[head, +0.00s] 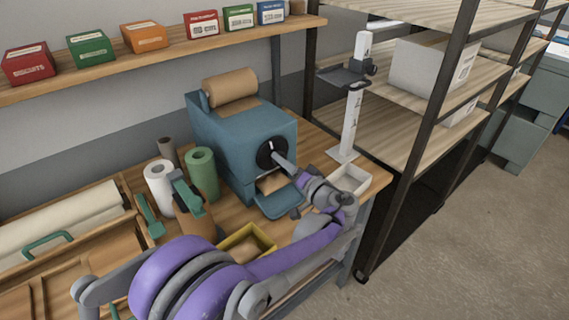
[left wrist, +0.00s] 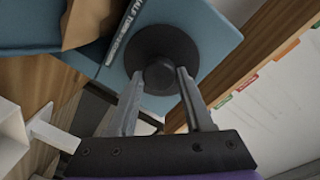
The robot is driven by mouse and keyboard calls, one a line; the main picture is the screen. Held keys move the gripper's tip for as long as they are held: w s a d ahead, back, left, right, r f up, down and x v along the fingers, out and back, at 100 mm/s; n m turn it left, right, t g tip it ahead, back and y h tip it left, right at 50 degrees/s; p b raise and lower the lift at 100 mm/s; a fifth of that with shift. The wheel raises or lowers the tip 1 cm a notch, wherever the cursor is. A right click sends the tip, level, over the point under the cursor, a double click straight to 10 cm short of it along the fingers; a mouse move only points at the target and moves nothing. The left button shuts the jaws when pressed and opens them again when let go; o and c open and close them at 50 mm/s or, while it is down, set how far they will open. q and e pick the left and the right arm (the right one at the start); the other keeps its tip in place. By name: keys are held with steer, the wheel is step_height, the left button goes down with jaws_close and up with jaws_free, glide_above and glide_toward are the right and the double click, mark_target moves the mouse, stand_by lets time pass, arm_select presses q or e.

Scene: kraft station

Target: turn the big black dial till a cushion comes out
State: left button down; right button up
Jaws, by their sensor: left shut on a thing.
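The blue machine (head: 232,132) stands on the wooden bench with a roll of brown paper (head: 230,87) on top. Its big black dial (head: 268,151) is on the front face. In the left wrist view the dial (left wrist: 171,52) shows as a dark disc with a round knob in the middle. My left gripper (left wrist: 160,80) is shut on that knob; the head view shows it (head: 279,158) at the dial too. Brown paper (head: 271,183) shows in the machine's outlet below the dial, above the blue chute (head: 278,203). My right gripper is not in view.
A yellow tray (head: 226,241) stands on the bench before the machine, partly behind my left arm. A white stand (head: 349,125) and white box (head: 349,179) are to the right. Green and white rolls (head: 202,172) stand left. A metal shelf (head: 420,140) borders the bench.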

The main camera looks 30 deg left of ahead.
arm_select(q)
steer(key=shift+w+d+m+g+b, duration=0.1)
steer(key=shift+m+g+b, duration=0.2)
steer(key=shift+m, duration=1.65)
steer(key=shift+m+g+b, duration=0.2)
steer(key=shift+m+b, duration=0.15)
steer(key=shift+m, duration=1.6)
steer(key=shift+c, duration=1.5)
jaws_free()
steer(key=f+v, duration=0.1)
steer(key=v, duration=0.9)
steer(key=shift+d+r+b, duration=0.4)
steer(key=shift+d+b, duration=0.05)
steer(key=shift+f, duration=0.1)
